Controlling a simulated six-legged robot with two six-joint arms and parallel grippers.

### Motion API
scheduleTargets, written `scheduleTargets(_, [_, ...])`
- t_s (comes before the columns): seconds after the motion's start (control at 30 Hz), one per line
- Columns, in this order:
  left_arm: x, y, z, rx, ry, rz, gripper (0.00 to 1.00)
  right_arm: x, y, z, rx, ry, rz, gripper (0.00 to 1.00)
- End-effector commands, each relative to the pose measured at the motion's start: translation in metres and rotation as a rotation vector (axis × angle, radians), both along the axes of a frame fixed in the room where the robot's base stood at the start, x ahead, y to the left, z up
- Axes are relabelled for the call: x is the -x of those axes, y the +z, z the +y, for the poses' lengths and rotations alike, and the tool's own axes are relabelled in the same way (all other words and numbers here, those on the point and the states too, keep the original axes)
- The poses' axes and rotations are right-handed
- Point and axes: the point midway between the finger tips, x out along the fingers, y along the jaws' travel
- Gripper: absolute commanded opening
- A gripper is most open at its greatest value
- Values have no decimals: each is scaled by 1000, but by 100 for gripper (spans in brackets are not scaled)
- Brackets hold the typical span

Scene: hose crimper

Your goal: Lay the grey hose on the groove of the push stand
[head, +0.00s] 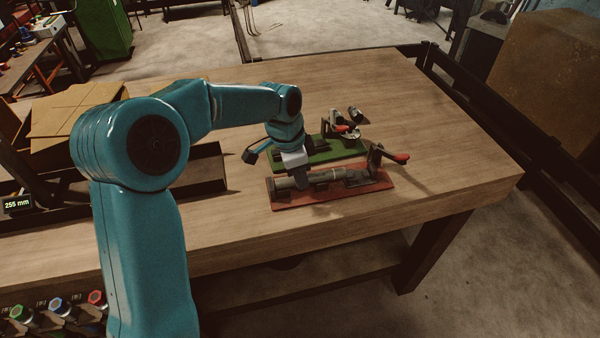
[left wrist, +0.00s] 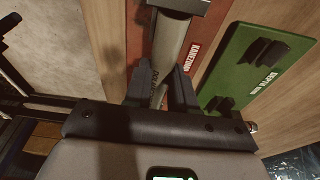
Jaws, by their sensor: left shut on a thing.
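My left gripper (head: 302,184) points down over the red-based stand (head: 290,206) and is shut on the grey hose (head: 284,184). In the left wrist view the hose (left wrist: 170,42) runs between the two dark fingers (left wrist: 162,88), along the red base (left wrist: 196,34). The hose lies lengthwise over the stand's dark supports; whether it rests in a groove is hidden by the gripper. A green-based stand (head: 318,156) is just behind, and it also shows in the left wrist view (left wrist: 240,62). I cannot tell from the labels which is the push stand. My right gripper is not in view.
A red-handled lever (head: 393,156) rises at the red stand's right end. A dark tray (head: 210,168) and a cardboard box (head: 75,105) are at left. The table's right side is clear.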

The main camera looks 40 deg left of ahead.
Motion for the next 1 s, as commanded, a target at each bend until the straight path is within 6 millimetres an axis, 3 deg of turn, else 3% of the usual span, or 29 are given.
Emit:
scheduleTargets(0.73, [0, -2, 0, 0, 0, -1, 0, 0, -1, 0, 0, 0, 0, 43])
scheduleTargets(0.77, [0, -2, 0, 0, 0, -1, 35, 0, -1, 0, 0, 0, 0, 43])
scheduleTargets(0.8, [0, -2, 0, -1, 0, -1, 48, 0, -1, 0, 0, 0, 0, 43])
scheduleTargets(0.83, [0, -2, 0, -1, 0, -1, 55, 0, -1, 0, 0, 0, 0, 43])
scheduleTargets(1.0, [0, -2, 0, 0, 0, 0, 55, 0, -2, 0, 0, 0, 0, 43])
